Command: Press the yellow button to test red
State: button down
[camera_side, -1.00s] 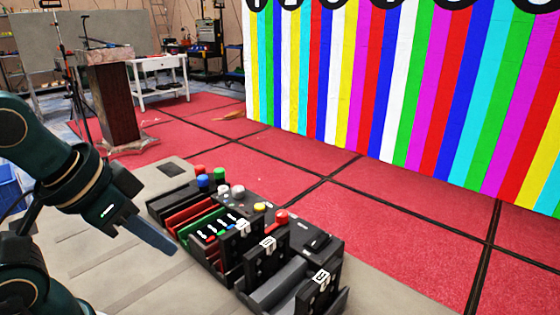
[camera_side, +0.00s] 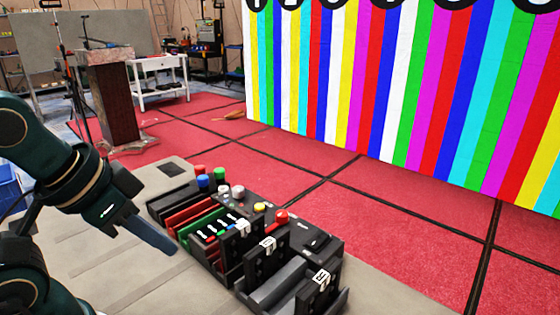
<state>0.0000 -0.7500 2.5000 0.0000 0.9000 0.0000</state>
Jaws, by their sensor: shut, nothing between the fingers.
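The yellow button (camera_side: 260,207) is a small round cap on top of the black control box (camera_side: 318,240). My gripper (camera_side: 172,250) is shut and empty.
Red, blue and green caps (camera_side: 204,181) stand at the box's far left end. Upright black panels with white labels (camera_side: 267,246) and open slots face my side of the box. The grey table (camera_side: 120,270) is bare around my gripper. A lectern (camera_side: 115,100) stands on the red floor behind.

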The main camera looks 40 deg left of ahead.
dwell(0.4)
jog(key=w+r+n+t, duration=0.3)
jog(key=w+r+n, duration=0.15)
jog(key=w, duration=0.35)
jog(key=n+y, duration=0.2)
jog(key=n, duration=0.5)
send_over(260, 208)
notch_tip(260, 208, down, 5)
jog(key=shift+s+a+r, duration=0.1)
jog(key=shift+s+r, duration=0.1)
jog(key=shift+s, duration=0.1)
jog(key=shift+f, duration=4.4)
jog(key=shift+f, duration=0.1)
